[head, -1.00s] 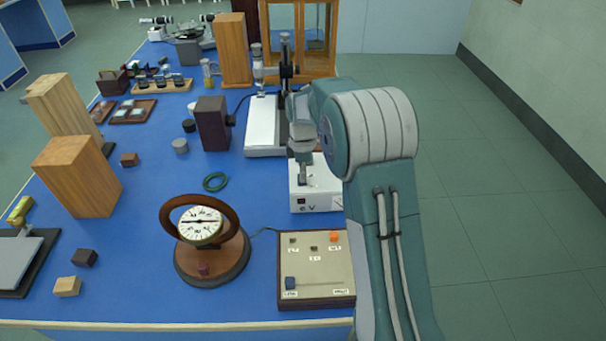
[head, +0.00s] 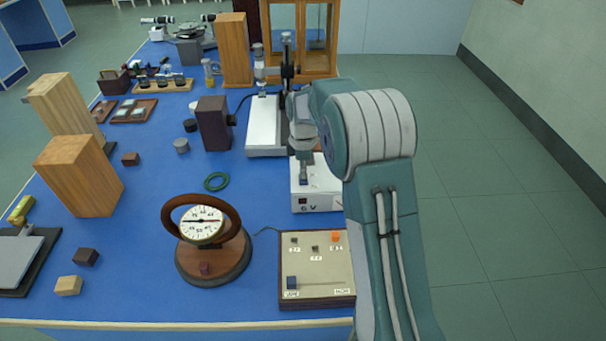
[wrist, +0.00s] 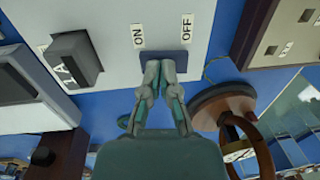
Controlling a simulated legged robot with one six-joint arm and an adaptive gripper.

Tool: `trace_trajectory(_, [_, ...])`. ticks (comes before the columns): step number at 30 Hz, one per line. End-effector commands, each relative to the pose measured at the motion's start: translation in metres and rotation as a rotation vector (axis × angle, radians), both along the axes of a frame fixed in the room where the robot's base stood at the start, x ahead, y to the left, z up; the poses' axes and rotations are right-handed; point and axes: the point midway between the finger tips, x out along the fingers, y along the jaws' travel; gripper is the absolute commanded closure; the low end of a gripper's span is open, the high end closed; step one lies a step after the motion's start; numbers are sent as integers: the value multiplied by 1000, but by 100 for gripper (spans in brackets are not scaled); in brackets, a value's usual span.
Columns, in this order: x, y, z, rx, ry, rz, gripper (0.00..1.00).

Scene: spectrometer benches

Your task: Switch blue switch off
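The blue switch (wrist: 176,59) is on the white 6 V box (head: 315,196). In the head view my gripper (head: 303,172) points down at the top of the box.
A round dial instrument with a wooden ring (head: 225,262) and a control panel (head: 318,292) with a slider stand nearer the front. A white-based instrument (head: 262,132) and a dark box (head: 212,124) stand behind. Bare blue table lies left of the 6 V box.

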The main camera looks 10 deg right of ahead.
Motion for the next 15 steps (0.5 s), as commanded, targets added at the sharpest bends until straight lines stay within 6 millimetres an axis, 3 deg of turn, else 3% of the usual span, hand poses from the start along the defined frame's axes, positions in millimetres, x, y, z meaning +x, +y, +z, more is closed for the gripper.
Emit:
trace_trajectory(10, [1,0,3,0,-2,0,100])
trace_trajectory(15, [3,-1,24,0,-4,0,100])
